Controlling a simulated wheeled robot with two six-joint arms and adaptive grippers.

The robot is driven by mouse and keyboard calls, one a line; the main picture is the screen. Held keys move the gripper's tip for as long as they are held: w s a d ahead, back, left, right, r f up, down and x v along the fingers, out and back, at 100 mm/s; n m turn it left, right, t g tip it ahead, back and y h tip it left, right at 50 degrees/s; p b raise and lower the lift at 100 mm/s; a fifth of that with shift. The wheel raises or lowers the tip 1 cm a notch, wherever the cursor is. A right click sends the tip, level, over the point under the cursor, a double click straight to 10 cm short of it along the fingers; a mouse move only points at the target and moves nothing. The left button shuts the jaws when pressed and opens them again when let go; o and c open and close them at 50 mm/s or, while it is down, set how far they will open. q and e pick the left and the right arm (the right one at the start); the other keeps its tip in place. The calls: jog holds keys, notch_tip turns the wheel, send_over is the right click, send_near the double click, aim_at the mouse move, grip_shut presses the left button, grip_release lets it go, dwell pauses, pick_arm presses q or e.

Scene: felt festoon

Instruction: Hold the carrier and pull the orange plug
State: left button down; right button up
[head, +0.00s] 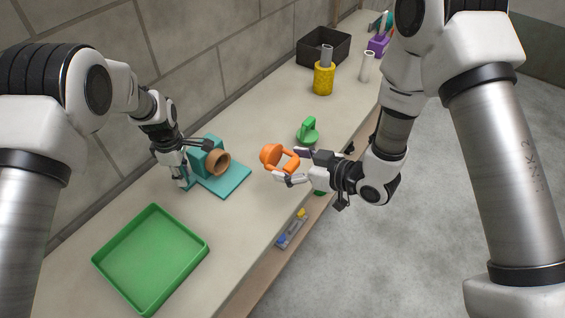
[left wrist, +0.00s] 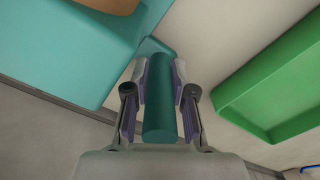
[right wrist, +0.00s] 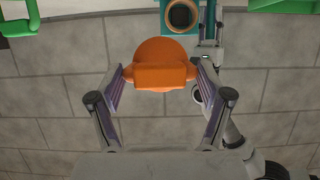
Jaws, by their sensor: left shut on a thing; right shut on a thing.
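The teal carrier (head: 226,182) sits on the bench, a flat base with a block holding a brown ring socket (head: 218,163) that faces right. My left gripper (head: 183,166) is at the carrier's left end; in the left wrist view (left wrist: 160,90) it is shut on the carrier's teal bar handle (left wrist: 159,100). The orange plug (head: 271,156) is out of the socket, in the air to its right. My right gripper (head: 288,168) is shut on the plug's handle; the plug also shows between the fingers in the right wrist view (right wrist: 160,70).
A green tray (head: 150,258) lies front left. A green handled piece (head: 308,131) stands behind the right gripper. A yellow cylinder (head: 324,78), a white tube (head: 366,67) and a black bin (head: 323,47) stand farther back. A small caddy (head: 292,229) is at the bench's front edge.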

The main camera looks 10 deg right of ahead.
pick_arm(q)
jog(key=c, duration=0.9)
grip_release()
jog(key=shift+r, duration=0.1)
notch_tip(320, 180, up, 12)
jog(key=shift+f, duration=0.1)
